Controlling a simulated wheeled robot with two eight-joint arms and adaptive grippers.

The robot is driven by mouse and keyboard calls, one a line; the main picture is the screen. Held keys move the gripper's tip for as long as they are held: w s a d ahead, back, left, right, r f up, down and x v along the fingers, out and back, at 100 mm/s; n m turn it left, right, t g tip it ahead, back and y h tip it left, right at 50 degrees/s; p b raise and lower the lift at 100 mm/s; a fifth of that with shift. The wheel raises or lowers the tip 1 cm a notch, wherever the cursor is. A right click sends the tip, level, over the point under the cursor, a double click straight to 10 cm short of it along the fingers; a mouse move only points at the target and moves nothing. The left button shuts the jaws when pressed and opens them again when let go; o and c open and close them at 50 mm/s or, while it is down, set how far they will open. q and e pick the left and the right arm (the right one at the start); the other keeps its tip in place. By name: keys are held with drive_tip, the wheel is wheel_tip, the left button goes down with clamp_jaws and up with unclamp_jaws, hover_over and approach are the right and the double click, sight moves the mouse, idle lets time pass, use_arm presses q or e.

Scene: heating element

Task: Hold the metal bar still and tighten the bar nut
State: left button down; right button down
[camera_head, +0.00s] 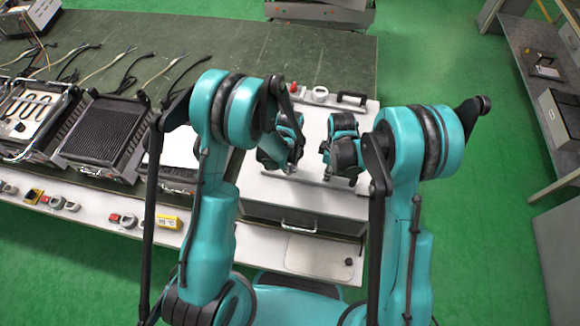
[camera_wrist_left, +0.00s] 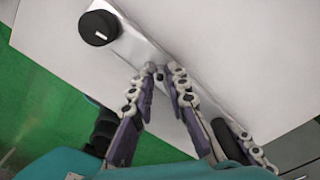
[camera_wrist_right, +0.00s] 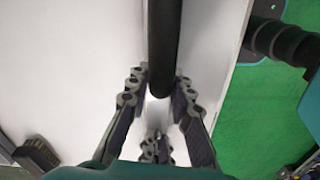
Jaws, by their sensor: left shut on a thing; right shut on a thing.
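My left gripper (camera_head: 282,148) is low over the front of the white-topped unit. In the left wrist view (camera_wrist_left: 158,78) its fingertips close around a small metal piece on the silver strip, which appears to be the bar nut (camera_wrist_left: 158,72). Its outline is mostly hidden by the fingers. My right gripper (camera_head: 340,152) is just to the right. In the right wrist view (camera_wrist_right: 160,88) its fingers are shut on the metal bar (camera_wrist_right: 163,40), on its dark, rod-like part. The bar's dark part also shows in the left wrist view (camera_wrist_left: 226,140), beside the right gripper's finger.
A black knob (camera_wrist_left: 98,27) sits on the silver strip near the left gripper. Other heating units, including a black ribbed grill (camera_head: 100,135), stand to the left on the dark green table (camera_head: 240,50). A grey side table (camera_head: 520,60) stands at the right.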

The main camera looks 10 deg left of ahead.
use_arm(q)
drive_tip(key=m, duration=0.4)
drive_tip(key=shift+m, duration=2.9)
drive_tip(key=c, duration=1.5)
unclamp_jaws()
drive_tip(key=shift+o, duration=0.2)
wheel_tip(320, 180, up, 12)
drive_tip(key=shift+w, duration=0.1)
